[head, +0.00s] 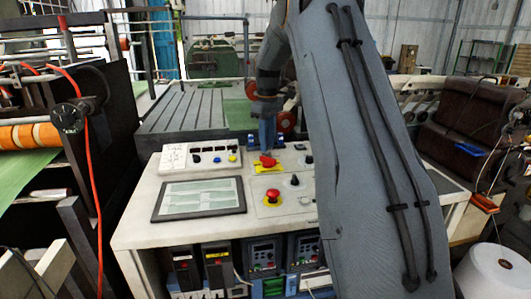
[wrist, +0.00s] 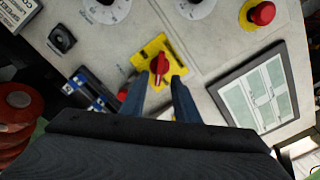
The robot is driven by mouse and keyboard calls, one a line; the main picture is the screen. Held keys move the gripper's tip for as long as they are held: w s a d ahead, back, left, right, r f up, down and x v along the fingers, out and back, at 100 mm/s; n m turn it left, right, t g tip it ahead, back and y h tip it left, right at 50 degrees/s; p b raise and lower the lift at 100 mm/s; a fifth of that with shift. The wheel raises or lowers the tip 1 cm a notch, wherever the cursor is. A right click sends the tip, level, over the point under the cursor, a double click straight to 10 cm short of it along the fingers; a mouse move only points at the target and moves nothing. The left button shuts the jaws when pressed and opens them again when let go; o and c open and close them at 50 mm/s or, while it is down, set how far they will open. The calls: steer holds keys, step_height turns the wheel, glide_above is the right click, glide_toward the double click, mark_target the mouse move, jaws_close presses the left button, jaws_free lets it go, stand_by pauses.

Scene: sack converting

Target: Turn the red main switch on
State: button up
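The red main switch (head: 267,161) is a rotary handle on a yellow plate on top of the pale control desk. In the wrist view the red switch (wrist: 159,64) has its handle roughly in line with the picture's up-down direction, slightly tilted. My gripper (wrist: 160,78) is open, its two blue-grey fingers apart, with the switch between or just beyond the fingertips. Contact cannot be told. In the head view my gripper (head: 267,135) points down just behind the switch, and my arm hides part of the desk's right side.
A red mushroom button (head: 272,196) on a yellow base sits nearer the front, with a black knob (head: 292,180) beside it. A framed panel (head: 200,197) lies at the left, a white button box (head: 200,157) behind it. Red round parts (wrist: 17,105) show at the wrist view's left.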

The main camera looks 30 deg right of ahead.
mark_target(268, 161)
steer(key=shift+f+p, duration=0.7)
steer(key=shift+f, duration=2.05)
jaws_close()
